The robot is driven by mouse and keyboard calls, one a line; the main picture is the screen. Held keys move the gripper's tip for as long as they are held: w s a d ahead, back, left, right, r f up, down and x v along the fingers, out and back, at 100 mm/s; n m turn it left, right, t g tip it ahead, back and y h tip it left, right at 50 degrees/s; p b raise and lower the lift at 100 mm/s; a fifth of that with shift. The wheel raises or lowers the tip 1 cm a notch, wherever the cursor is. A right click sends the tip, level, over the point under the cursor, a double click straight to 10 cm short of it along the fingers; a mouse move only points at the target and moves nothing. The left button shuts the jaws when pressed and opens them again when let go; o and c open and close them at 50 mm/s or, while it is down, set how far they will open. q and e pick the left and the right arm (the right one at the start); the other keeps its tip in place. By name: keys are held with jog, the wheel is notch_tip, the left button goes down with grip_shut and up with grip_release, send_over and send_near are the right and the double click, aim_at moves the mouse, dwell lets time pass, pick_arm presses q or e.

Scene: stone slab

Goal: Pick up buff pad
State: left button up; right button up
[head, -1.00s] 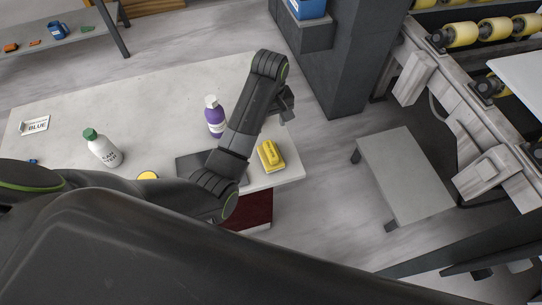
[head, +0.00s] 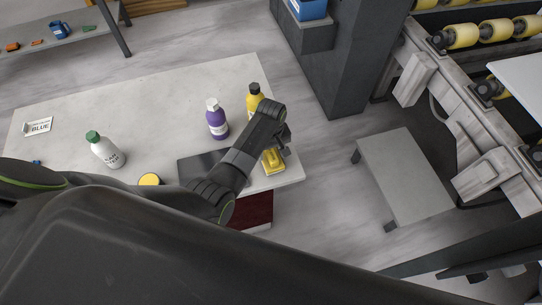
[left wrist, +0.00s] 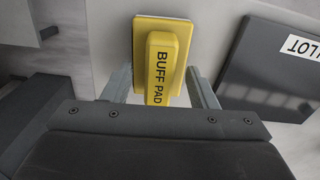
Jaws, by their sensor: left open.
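The buff pad (head: 272,163) is a yellow block with a raised handle, lying near the right end of the stone slab table. In the left wrist view the buff pad (left wrist: 158,57) shows its "BUFF PAD" lettering along the handle. My left gripper (head: 281,146) is over it in the head view, and the arm hides part of it. In the left wrist view my left gripper's fingers (left wrist: 160,84) are open, one on each side of the handle, with gaps visible. My right gripper is not in view.
On the grey slab table (head: 150,105) stand a purple bottle (head: 217,122), a yellow bottle (head: 254,98) and a white bottle (head: 108,152). A dark plate (head: 200,166) lies left of the pad; a yellow-lidded tin (head: 149,180) is farther left. A dark pillar (head: 340,60) stands behind.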

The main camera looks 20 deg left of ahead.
aim_at(271, 152)
pick_arm(q)
jog(key=shift+f, duration=0.55)
jog(key=shift+c, duration=0.4)
jog(key=c, duration=1)
jog(key=shift+r, duration=0.1)
jog(key=shift+c, duration=0.2)
notch_tip(271, 152, up, 10)
jog(key=o, duration=0.3)
jog(key=shift+c, duration=0.7)
